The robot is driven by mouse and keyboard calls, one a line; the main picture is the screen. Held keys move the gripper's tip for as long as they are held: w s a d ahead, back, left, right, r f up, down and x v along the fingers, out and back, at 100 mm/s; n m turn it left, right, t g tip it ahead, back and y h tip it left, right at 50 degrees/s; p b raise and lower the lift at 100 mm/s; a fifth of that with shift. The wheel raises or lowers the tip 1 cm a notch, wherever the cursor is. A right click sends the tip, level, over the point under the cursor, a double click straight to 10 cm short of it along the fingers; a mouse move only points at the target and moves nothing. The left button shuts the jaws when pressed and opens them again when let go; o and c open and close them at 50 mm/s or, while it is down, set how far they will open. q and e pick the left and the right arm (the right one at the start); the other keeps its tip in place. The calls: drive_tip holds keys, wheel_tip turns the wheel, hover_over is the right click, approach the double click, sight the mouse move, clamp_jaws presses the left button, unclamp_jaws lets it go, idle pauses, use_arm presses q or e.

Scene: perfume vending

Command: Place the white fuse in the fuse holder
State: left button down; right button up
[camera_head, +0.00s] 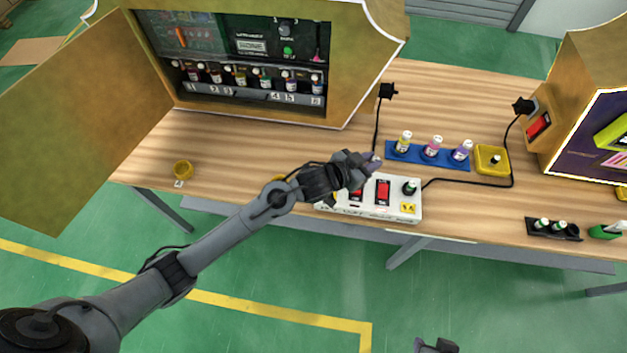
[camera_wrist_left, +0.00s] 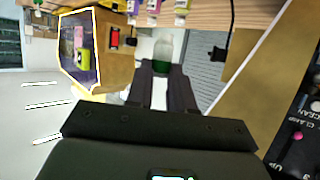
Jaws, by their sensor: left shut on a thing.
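My left gripper (camera_head: 367,163) is above the left part of a white power box (camera_head: 400,212), with its jaws shut on a small fuse. The held fuse shows pale at the fingertips in the head view. In the left wrist view, a whitish and green piece (camera_wrist_left: 162,50) sits between the two fingers (camera_wrist_left: 163,70). The power box has red switches (camera_head: 383,191), and a dark round part with a green top (camera_head: 410,187) at its right. The gripper hides the box's left top, so I cannot tell whether fuse and box touch. A dark part of my right gripper (camera_head: 437,346) shows at the bottom edge.
A blue tray (camera_head: 398,158) with 3 bottles and a yellow button box (camera_head: 491,159) stand behind the power box. Black cables run nearby. A black rack (camera_head: 553,232) with green-topped pieces is at right. The open vending cabinet (camera_head: 355,60) stands behind. The table's left front is mostly clear.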

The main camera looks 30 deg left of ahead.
use_arm(q)
drive_tip(key=s+a+f, duration=0.1)
drive_tip(key=a+f, duration=0.1)
drive_tip(key=a, duration=0.1)
drive_tip(key=a+f, duration=0.2)
drive_tip(key=a, duration=0.2)
drive_tip(key=s+a+f+b, duration=0.1)
drive_tip(key=a+f, duration=0.1)
drive_tip(key=a, duration=0.1)
drive_tip(key=shift+s+a+f, duration=0.2)
drive_tip(key=shift+s, duration=0.15)
drive_tip(key=shift+f+b, duration=0.7)
drive_tip(key=shift+f, duration=1.3)
drive_tip(key=shift+f, duration=0.15)
drive_tip(key=c, duration=1)
unclamp_jaws()
